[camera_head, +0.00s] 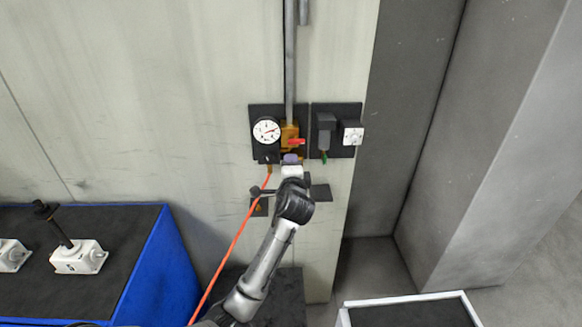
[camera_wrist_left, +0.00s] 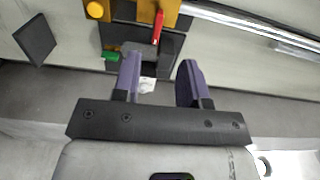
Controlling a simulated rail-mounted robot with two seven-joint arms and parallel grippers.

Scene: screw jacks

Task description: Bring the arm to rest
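My left arm (camera_head: 262,265) reaches up from the bottom of the head view to the wall panel. Its gripper (camera_head: 291,158) is just below the orange valve block (camera_head: 289,132) with the red handle (camera_head: 297,142). In the left wrist view the two purple fingers of the gripper (camera_wrist_left: 158,72) stand apart with a clear gap and hold nothing that I can see. The red handle (camera_wrist_left: 158,26) and the yellow-orange block (camera_wrist_left: 160,8) lie beyond the fingertips. Whether the fingers touch the panel cannot be told. My right gripper is in neither view.
A round gauge (camera_head: 266,131) and a white switch box (camera_head: 352,133) flank the valve. An orange hose (camera_head: 235,243) runs down the wall. A blue bench (camera_head: 165,265) with white screw jacks (camera_head: 79,257) stands left. A white-rimmed dark tray (camera_head: 410,298) lies lower right.

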